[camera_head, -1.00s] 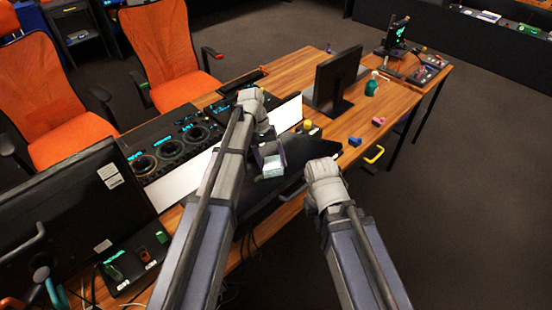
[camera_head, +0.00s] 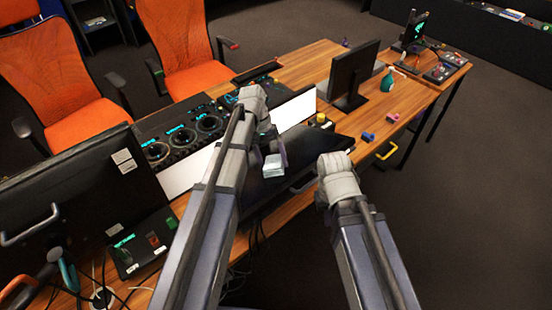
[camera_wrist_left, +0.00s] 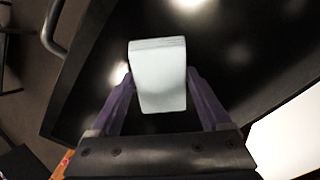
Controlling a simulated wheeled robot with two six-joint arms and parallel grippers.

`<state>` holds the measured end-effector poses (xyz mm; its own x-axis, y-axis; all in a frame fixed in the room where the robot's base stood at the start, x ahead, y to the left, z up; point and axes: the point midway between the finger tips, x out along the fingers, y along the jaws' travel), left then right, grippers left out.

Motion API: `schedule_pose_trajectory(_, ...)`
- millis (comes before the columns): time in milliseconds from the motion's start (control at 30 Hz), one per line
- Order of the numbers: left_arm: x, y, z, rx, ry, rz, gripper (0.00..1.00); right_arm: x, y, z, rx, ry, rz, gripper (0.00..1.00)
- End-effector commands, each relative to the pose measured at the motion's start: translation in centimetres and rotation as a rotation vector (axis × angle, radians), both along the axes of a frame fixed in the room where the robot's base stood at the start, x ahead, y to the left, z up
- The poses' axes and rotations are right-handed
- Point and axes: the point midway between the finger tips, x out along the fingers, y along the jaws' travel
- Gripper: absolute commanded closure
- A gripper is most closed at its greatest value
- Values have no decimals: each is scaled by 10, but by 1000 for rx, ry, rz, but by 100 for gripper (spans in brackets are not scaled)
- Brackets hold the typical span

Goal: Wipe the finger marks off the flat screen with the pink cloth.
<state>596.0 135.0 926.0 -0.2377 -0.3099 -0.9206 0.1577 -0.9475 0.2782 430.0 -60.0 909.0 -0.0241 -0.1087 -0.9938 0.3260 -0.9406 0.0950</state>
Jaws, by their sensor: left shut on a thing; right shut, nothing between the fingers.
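My left gripper (camera_wrist_left: 157,95), with purple fingers, is shut on a pale, almost white folded pad (camera_wrist_left: 158,80). The pad has a layered edge and seems to be the cloth, though it does not look pink. In the head view the left gripper (camera_head: 272,158) and pad are over the dark flat screen (camera_head: 312,152), which leans low at the desk's front. The screen fills much of the left wrist view (camera_wrist_left: 240,70), with bright glare spots; I cannot tell finger marks from glare. Whether the pad touches the screen is unclear. My right arm's wrist is right of the screen; its fingers are hidden.
A black monitor (camera_head: 354,75) stands behind the screen, with a green bottle (camera_head: 387,80) beside it. A blue block (camera_head: 367,136), a pink block (camera_head: 393,117) and a yellow handle (camera_head: 386,151) are at the right. Another monitor (camera_head: 85,195) stands at left. Floor at right is clear.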

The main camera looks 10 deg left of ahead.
Motion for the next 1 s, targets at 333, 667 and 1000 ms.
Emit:
schedule_pose_trajectory(333, -16, 10, 0, 4, 5, -2, 65, 0, 0, 0, 0, 0, 0, 100)
schedule_pose_trajectory(667, -31, 23, 1, 2, 4, -1, 65, 0, 0, 1, 0, 0, 0, 100)
schedule_pose_trajectory(1000, -28, 24, 5, 1, 3, -1, 65, 0, 0, 5, 0, 0, 0, 100)
